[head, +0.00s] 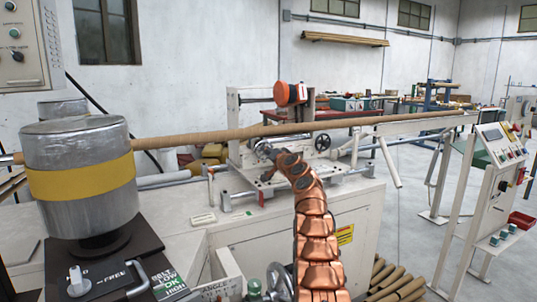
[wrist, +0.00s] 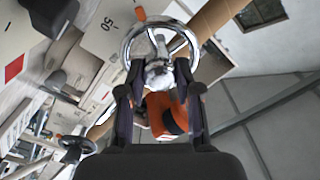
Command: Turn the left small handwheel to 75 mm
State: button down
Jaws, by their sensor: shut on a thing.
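The left small handwheel, a chrome spoked wheel (wrist: 183,32), fills the upper middle of the wrist view. In the head view it is small and partly hidden by my arm at the machine's carriage (head: 262,144). My gripper (wrist: 158,74) has a dark finger on each side of the wheel's chrome hub, shut on the wheel around its middle. In the head view my gripper (head: 273,152) is at the wheel, at the end of my copper-coloured arm. A plate marked "50" (wrist: 110,24) shows beside the wheel. I cannot read a pointer position on a scale.
A black handwheel (head: 322,142) sits to the right on the same frame. A long cardboard tube (head: 200,138) runs across above the carriage. An orange-red unit (head: 290,94) stands above. A metal drum with a yellow band (head: 80,180) stands at left, a control panel (head: 497,145) at right.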

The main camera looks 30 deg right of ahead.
jog(key=shift+f+m, duration=0.1)
jog(key=shift+m, duration=0.2)
jog(key=shift+m+p, duration=0.6)
jog(key=shift+m, duration=2.2)
jog(key=c, duration=0.8)
grip_release()
jog(key=shift+s, duration=0.1)
